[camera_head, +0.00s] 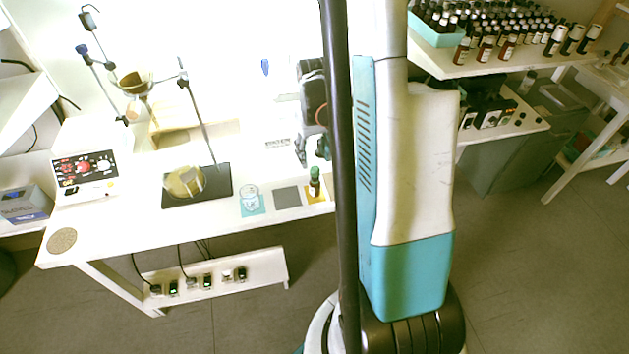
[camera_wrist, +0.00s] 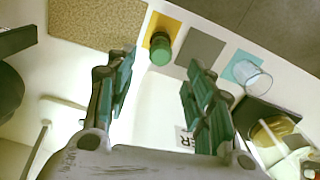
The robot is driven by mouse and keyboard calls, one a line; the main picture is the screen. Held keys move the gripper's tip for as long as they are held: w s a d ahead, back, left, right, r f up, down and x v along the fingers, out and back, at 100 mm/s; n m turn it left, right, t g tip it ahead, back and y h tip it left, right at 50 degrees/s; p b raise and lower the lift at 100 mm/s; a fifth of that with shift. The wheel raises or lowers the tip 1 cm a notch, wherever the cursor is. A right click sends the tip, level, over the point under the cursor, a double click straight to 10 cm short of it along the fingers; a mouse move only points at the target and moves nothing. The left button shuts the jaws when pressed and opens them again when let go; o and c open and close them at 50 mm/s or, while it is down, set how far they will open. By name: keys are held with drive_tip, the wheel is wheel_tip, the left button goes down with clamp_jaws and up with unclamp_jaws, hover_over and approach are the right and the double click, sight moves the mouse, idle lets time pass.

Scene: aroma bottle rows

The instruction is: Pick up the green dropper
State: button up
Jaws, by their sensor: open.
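The green dropper (camera_head: 315,181), a small dark bottle with a green top, stands on a yellow-orange square (camera_head: 318,198) near the table's front edge. The wrist view shows the green dropper (camera_wrist: 160,54) from above, past the gap between my fingers. My gripper (camera_head: 312,155) is open and empty, behind and above the dropper in the head view. In the wrist view my gripper (camera_wrist: 160,66) has its two teal fingers spread to either side, apart from the dropper. My arm hides the table to the right in the head view.
A grey square (camera_head: 287,197) lies beside the yellow one, and a glass beaker (camera_head: 249,193) stands on a teal square. A dark stand base (camera_head: 222,184) with a round dish is further left. A brown textured mat (camera_wrist: 92,22) shows in the wrist view.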

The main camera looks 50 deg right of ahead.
sight(315, 168)
drive_tip(key=shift+s+f+b, duration=0.2)
drive_tip(key=shift+f+b, duration=1.25)
drive_tip(key=shift+f, duration=1.95)
drive_tip(key=shift+r, duration=0.1)
drive_tip(key=shift+c, duration=0.5)
drive_tip(key=c, duration=0.6)
